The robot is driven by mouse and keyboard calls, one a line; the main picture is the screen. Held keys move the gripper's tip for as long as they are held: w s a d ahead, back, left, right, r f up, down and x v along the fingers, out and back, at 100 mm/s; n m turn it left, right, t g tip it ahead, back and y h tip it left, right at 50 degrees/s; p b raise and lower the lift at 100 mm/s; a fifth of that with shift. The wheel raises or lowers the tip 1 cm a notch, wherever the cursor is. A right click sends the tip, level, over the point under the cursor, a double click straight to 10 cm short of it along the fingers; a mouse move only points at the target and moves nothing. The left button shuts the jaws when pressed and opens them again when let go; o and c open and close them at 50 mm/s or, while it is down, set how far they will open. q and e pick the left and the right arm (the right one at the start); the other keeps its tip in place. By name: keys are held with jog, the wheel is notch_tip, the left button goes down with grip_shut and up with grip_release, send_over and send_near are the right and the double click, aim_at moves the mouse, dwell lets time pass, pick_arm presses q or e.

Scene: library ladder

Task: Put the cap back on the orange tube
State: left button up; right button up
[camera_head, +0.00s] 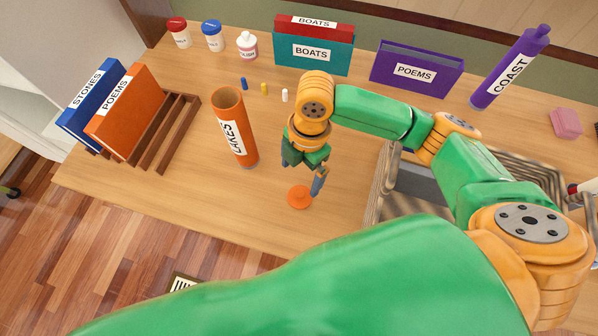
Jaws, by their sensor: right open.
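The orange tube (235,128), labelled LAKES, stands upright on the table with its top open. The orange cap (299,197) lies on the table to the right of the tube's base and nearer the front edge. My right gripper (306,180) points down just above and beside the cap, with its jaws open. One finger shows at the cap's right side; the other is partly hidden by the wrist, and I cannot tell whether they touch the cap. My left gripper is out of view.
A rack (178,135) with blue and orange books stands at the left. Small pegs (264,89), jars (212,36), BOATS and POEMS boxes (415,72) and a purple COAST tube (510,68) stand behind. A grey crate (375,190) sits right of the cap.

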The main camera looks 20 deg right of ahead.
aim_at(300, 193)
jog(key=shift+s+a+r, duration=0.15)
jog(key=shift+s, duration=0.25)
jog(key=shift+s+a+r, duration=0.1)
jog(key=shift+s+r, duration=0.05)
jog(key=shift+s, duration=0.25)
jog(key=shift+s+f, duration=0.1)
jog(key=shift+f, duration=0.05)
jog(key=shift+w+f, duration=0.2)
jog(key=shift+f, duration=0.7)
jog(key=shift+w, duration=0.15)
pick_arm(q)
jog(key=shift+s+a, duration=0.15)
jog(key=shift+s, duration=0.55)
pick_arm(e)
jog(key=f, duration=0.5)
jog(key=shift+s+a+f, duration=0.1)
jog(key=shift+s+f, duration=0.05)
jog(key=shift+s, duration=0.25)
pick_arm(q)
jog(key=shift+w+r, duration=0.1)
pick_arm(e)
jog(key=c, duration=1.3)
